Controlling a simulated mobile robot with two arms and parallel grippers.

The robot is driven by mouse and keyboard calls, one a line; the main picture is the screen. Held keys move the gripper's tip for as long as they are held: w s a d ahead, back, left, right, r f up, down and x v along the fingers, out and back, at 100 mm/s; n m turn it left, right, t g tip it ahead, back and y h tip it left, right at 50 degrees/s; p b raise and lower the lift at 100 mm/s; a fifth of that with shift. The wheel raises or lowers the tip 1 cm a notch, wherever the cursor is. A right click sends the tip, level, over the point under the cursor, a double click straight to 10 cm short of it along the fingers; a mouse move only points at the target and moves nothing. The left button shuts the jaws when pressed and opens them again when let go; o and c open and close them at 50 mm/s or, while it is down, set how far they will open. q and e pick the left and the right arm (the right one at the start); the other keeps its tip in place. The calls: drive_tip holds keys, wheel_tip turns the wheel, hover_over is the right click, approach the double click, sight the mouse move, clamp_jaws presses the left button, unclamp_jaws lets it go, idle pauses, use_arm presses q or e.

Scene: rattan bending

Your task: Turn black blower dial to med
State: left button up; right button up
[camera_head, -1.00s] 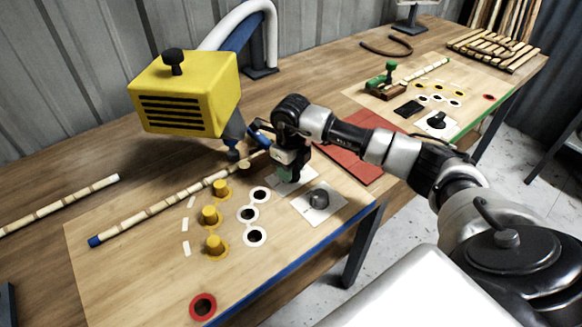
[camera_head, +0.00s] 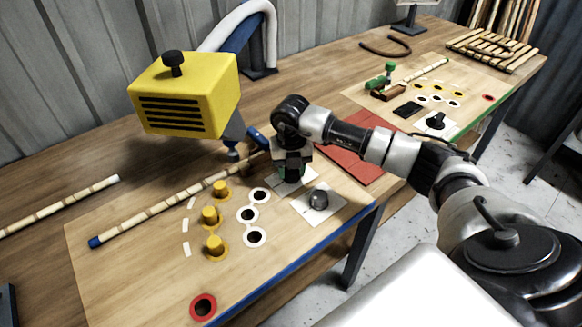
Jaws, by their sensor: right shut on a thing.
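My right gripper (camera_head: 292,174) points down over a pale plate (camera_head: 284,185) on the near worktable, right of the yellow blower. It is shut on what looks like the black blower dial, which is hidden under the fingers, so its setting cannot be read. A green part shows at the fingertips. My left gripper is not in view.
A segmented rattan pole (camera_head: 165,204) lies on the board behind yellow pegs (camera_head: 210,215) and white-ringed holes (camera_head: 248,214). A red mat (camera_head: 352,163) lies beyond my right arm. Another dial (camera_head: 436,121) and a green clamp (camera_head: 385,76) are on the farther board.

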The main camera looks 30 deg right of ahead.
drive_tip(key=shift+r+m, duration=0.1)
drive_tip(key=shift+m, duration=1.5)
drive_tip(key=shift+d, duration=0.1)
drive_tip(key=o, duration=0.9)
drive_tip(key=shift+o, duration=0.2)
wheel_tip(320, 180, up, 11)
drive_tip(key=shift+b, duration=0.45)
